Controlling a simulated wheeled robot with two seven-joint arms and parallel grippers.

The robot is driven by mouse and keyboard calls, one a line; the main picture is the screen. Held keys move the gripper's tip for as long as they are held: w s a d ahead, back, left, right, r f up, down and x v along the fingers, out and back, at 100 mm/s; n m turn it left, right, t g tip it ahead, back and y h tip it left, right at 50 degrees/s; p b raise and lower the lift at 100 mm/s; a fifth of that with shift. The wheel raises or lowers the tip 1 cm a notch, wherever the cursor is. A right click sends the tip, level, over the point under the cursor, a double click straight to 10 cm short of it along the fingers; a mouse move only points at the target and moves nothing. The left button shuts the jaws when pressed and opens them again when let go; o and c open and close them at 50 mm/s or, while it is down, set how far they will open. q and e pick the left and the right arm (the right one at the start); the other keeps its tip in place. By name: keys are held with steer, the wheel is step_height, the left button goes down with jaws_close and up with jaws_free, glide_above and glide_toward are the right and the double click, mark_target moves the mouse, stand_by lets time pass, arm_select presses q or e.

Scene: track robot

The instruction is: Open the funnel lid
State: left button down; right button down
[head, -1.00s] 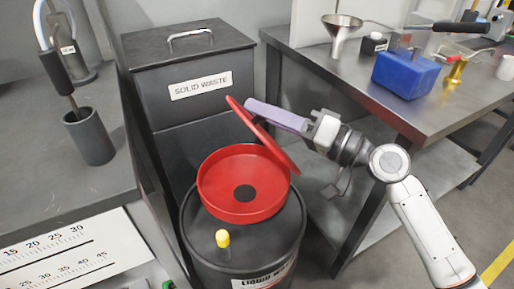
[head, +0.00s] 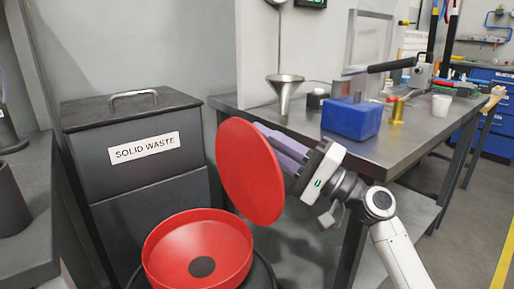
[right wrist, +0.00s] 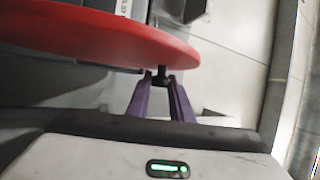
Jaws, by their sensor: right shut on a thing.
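The red funnel (head: 167,262) is a round open dish with a dark hole in its middle, at the bottom of the head view. Its red round lid (head: 250,170) stands steeply tilted above the funnel's right rim, clear of the opening. My right gripper (right wrist: 160,80) has its purple fingers closed on a small dark part at the lid's edge in the right wrist view. In the head view the fingers reach behind the lid, which hides their tips. Whether the lid touches the funnel's rim cannot be told. My left gripper is not in view.
A dark solid waste bin (head: 135,150) stands behind the funnel. A steel table (head: 400,152) to the right holds a metal funnel (head: 285,88), a blue block (head: 350,120) and a white cup (head: 441,105). A dark counter (head: 40,215) is at the left.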

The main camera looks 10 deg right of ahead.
steer(key=shift+d, duration=0.15)
steer(key=c, duration=1.6)
jaws_free()
steer(key=shift+w, duration=0.1)
steer(key=shift+o, duration=0.2)
steer(key=v, duration=1)
steer(key=shift+d, duration=0.1)
